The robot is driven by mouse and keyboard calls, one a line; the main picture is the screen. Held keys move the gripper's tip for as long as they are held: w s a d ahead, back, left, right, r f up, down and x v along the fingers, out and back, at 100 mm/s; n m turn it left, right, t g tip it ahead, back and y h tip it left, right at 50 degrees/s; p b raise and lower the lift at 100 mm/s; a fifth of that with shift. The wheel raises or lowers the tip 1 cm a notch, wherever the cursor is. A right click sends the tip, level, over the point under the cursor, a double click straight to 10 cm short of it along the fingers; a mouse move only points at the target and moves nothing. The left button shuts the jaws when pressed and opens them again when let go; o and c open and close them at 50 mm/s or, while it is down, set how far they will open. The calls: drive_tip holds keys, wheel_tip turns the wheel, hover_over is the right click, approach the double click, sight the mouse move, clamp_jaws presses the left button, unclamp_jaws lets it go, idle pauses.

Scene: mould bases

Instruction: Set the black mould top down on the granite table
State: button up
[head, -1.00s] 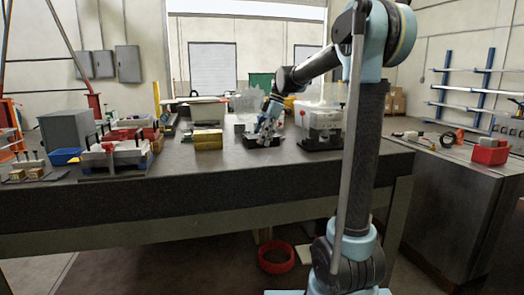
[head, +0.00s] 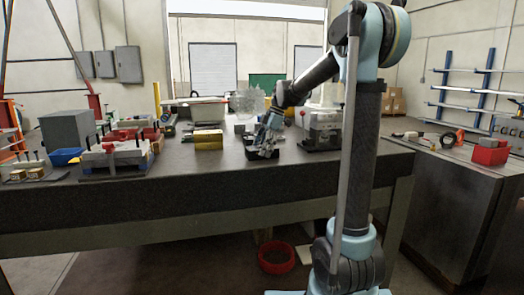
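The black mould top (head: 262,155) is a small dark block at the front middle of the granite table (head: 215,172). My gripper (head: 264,146) points down over it, with its fingers at the block. The fingers look shut on it, though they are small and partly merge with the dark block. I cannot tell whether the block's underside touches the table or hangs just above it.
A grey and black mould assembly (head: 322,132) stands close on the right. A yellow block (head: 208,140) stands to the left. The table between the yellow block and the front edge is bare.

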idle(0.3)
drive_tip(key=v, duration=1.2)
drive_tip(key=s+d+f+m+t+h, duration=0.1)
drive_tip(key=s+d+f+m, duration=0.45)
drive_tip(key=s, duration=0.35)
drive_tip(key=s+d+f+m+t+h, duration=0.1)
drive_tip(key=s+d+f+m, duration=0.45)
drive_tip(key=s, duration=0.45)
drive_tip(key=s+d+f+m+h, duration=0.1)
drive_tip(key=s+d+f+m, duration=0.2)
drive_tip(key=s+f+m, duration=0.2)
drive_tip(key=s+d+f+m+t+h, duration=0.1)
drive_tip(key=s+d+f+m, duration=0.2)
drive_tip(key=s+f, duration=0.6)
wheel_tip(320, 180, down, 5)
drive_tip(key=m, duration=0.2)
drive_tip(key=shift+m+t, duration=0.3)
drive_tip(key=shift+s+r, duration=0.1)
drive_tip(key=shift+r, duration=0.05)
drive_tip(key=shift+w+f, duration=0.2)
drive_tip(key=shift+w, duration=0.25)
